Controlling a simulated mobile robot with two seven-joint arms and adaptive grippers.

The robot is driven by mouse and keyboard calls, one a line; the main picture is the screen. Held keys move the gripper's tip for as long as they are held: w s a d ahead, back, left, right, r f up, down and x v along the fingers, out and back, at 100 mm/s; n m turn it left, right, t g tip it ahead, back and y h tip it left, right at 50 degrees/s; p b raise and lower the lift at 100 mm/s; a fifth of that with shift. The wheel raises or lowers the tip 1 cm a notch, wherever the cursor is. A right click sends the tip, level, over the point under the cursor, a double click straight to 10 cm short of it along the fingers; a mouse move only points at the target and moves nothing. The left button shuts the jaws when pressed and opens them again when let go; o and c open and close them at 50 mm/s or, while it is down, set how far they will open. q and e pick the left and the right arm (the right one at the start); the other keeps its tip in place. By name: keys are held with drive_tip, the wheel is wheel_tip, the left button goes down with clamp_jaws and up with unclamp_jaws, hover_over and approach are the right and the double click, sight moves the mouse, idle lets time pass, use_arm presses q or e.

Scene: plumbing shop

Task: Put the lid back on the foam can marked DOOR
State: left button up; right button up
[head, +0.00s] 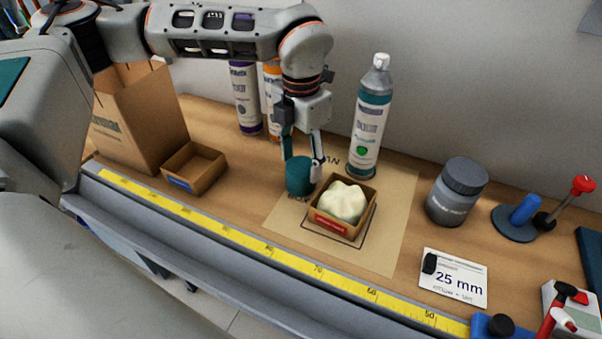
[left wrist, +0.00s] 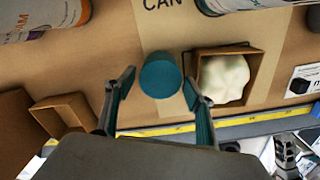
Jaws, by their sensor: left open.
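A teal cylindrical lid (head: 299,176) stands on the brown paper mat (head: 398,238), left of a small box. My left gripper (head: 301,165) points down over the lid, open, with one finger on each side. In the left wrist view the lid (left wrist: 161,75) shows between and just beyond the fingertips (left wrist: 158,82); I cannot tell if they touch it. A tall white and teal can (head: 370,122) with a white nozzle stands upright behind the mat. A purple-banded can (head: 245,100) and an orange-topped can (head: 268,75) stand behind my arm. I cannot read DOOR on any can.
A small box (head: 316,214) holds a cream foam lump (head: 343,201) right beside the lid. A grey jar (head: 457,192), a 25 mm card (head: 455,278) and a blue-handled stand (head: 517,216) are at right. Cardboard boxes (head: 140,115) stand left. A yellow ruler (head: 225,231) runs along the front edge.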

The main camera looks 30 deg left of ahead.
sight(300, 166)
use_arm(q)
wheel_tip(300, 166, down, 4)
drive_tip(key=shift+s+f, duration=0.1)
drive_tip(key=c, duration=0.6)
drive_tip(key=shift+r, duration=0.2)
wheel_tip(300, 166, up, 10)
drive_tip(key=shift+f+p, duration=0.1)
drive_tip(key=shift+p, duration=0.2)
idle(0.5)
